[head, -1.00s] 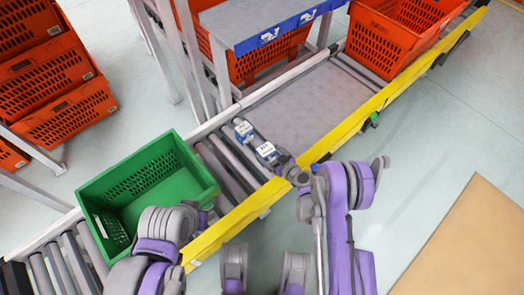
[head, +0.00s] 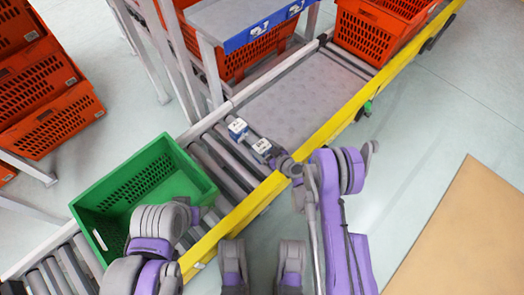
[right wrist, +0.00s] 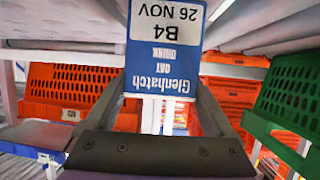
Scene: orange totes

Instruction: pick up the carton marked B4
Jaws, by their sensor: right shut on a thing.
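The carton marked B4 (right wrist: 163,50) fills the upper middle of the right wrist view, blue with a white panel.
A green tote (head: 140,188) stands on the conveyor at left. The conveyor has a yellow edge rail (head: 305,150). An orange tote (head: 372,42) sits at its far end. Orange totes (head: 50,90) are stacked at left. A blue-edged table (head: 265,32) stands behind.

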